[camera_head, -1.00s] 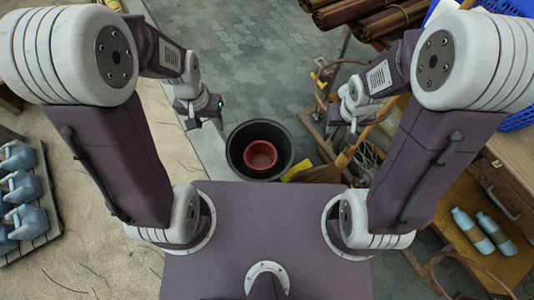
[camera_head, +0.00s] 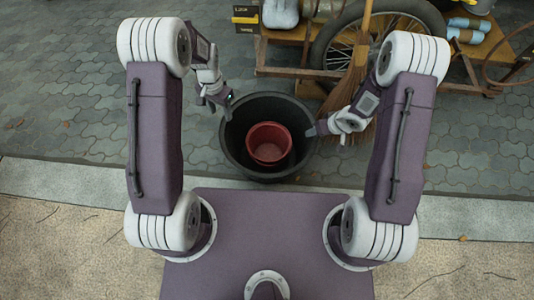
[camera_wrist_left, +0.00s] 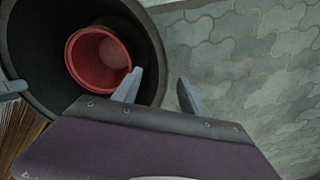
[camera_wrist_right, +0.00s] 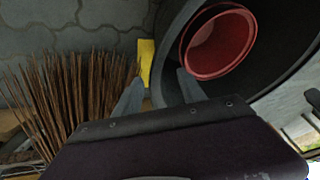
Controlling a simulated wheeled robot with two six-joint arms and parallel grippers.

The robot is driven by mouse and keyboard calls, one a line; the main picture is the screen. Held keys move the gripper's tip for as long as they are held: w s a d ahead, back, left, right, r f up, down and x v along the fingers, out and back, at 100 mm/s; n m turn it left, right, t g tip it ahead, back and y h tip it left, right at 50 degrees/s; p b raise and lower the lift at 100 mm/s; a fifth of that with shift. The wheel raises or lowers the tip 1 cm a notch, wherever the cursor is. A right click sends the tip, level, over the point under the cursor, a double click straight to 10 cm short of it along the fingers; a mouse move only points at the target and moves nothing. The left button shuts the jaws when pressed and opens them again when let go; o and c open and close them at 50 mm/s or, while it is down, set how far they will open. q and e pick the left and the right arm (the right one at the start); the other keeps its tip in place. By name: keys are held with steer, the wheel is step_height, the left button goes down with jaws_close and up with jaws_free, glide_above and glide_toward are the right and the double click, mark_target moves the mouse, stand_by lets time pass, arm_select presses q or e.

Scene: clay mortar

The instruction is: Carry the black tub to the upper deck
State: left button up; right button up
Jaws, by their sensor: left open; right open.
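The black tub (camera_head: 265,107) stands upright on the paving just ahead of my base. A red bucket (camera_head: 269,143) sits inside it. My left gripper (camera_head: 226,106) is open at the tub's left rim. In the left wrist view, one finger of the left gripper (camera_wrist_left: 158,90) shows over the tub's inside and the other over paving. My right gripper (camera_head: 318,130) is open at the tub's right rim. In the right wrist view, the right gripper (camera_wrist_right: 160,90) has the rim showing between its fingers. I cannot tell how deep the fingers reach. Neither grips the tub.
A wooden cart (camera_head: 490,47) with a spoked wheel (camera_head: 335,50) stands behind the tub, carrying bottles (camera_head: 466,30). I cannot tell which surface is the upper deck. A straw broom (camera_head: 357,75) leans near my right gripper. Paving (camera_head: 70,90) at the left is clear.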

mark_target(223, 124)
arm_select(q)
steer(key=shift+r, duration=0.1)
arm_select(e)
steer(key=shift+r, duration=0.1)
arm_select(q)
step_height(223, 124, down, 9)
steer(key=shift+f, duration=0.1)
arm_select(e)
steer(key=x, duration=0.9)
arm_select(q)
jaws_close()
arm_select(e)
jaws_close()
steer(key=shift+d, duration=0.1)
arm_select(q)
steer(key=shift+a, duration=0.15)
arm_select(e)
steer(key=shift+d, duration=0.1)
